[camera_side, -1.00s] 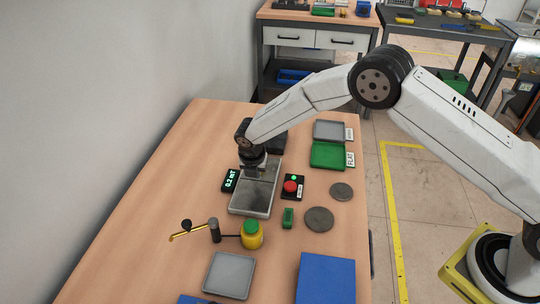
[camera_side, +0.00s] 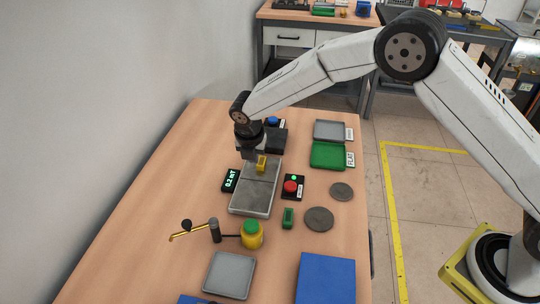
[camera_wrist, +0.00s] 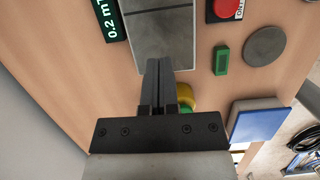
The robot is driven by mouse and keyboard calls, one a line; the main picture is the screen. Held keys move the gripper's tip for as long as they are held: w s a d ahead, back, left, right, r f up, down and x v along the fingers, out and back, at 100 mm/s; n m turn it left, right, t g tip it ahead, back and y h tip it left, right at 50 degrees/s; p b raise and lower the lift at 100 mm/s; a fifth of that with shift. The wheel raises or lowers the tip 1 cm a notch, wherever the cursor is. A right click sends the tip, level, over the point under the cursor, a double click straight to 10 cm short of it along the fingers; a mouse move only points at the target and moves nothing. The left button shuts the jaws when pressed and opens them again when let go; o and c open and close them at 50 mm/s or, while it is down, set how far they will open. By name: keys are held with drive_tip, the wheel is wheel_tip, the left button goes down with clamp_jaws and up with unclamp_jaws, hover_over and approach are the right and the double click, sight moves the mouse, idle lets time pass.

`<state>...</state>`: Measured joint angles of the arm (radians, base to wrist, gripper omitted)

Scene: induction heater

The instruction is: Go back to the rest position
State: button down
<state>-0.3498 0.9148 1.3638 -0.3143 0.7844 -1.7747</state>
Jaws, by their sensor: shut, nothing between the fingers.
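In the side view my gripper (camera_side: 250,153) is above the far end of the grey heater plate (camera_side: 250,200). In the wrist view its two dark fingers (camera_wrist: 158,72) are closed together with nothing between them. A small yellow piece (camera_side: 262,163) shows at the far end of the plate, just beside the gripper in the picture; I cannot make it out in the wrist view. The plate also shows in the wrist view (camera_wrist: 160,30).
A red button box (camera_side: 291,187) and a "0.2 mT" display (camera_side: 230,180) flank the plate. A yellow pot with a green cap (camera_side: 251,236), a small green block (camera_side: 288,218), grey discs (camera_side: 319,219), and green (camera_side: 328,155) and grey trays stand around it.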

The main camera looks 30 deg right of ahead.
drive_tip(key=s+d+r+m, duration=0.2)
drive_tip(key=s+d+m, duration=0.3)
drive_tip(key=s+m, duration=0.3)
drive_tip(key=s+d+r+m+y, duration=0.1)
drive_tip(key=s+d+r+m, duration=0.2)
drive_tip(key=s+m, duration=0.6)
drive_tip(key=s+d+r+m+y, duration=0.1)
drive_tip(key=s+d+r+m, duration=0.1)
drive_tip(key=s+d+m, duration=0.5)
drive_tip(key=s+m, duration=0.2)
drive_tip(key=shift+s+d+r+m+t, duration=0.2)
drive_tip(key=shift+d+r+m+t, duration=0.1)
drive_tip(key=shift+d+m, duration=0.1)
